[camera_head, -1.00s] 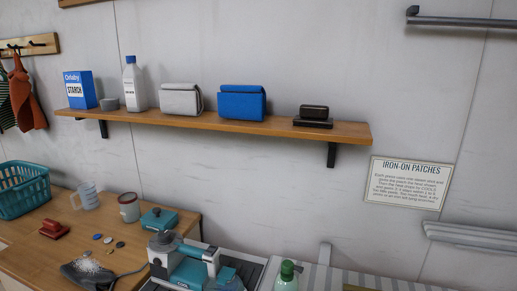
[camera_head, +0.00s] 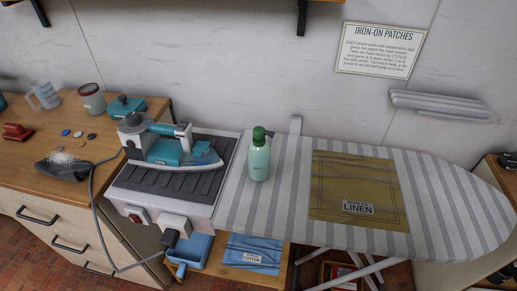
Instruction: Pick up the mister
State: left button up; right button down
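The mister (camera_head: 259,158) is a pale green bottle with a dark green cap. It stands upright on the striped ironing board (camera_head: 450,185), near the board's left end. Its front faces me and nothing covers it. Neither of my grippers shows in the head view.
A teal iron (camera_head: 176,150) rests on a ridged stand (camera_head: 150,182) left of the mister, with a cord running down. A tan linen cloth (camera_head: 345,170) lies right of the mister. A wooden counter (camera_head: 110,140) with a mug (camera_head: 44,95) and jar (camera_head: 92,98) is at left.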

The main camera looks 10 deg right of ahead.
aim_at(260, 152)
jog(key=k+u, duration=0.25)
jog(key=k, duration=0.2)
jog(key=k+u, duration=0.3)
jog(key=k, duration=0.15)
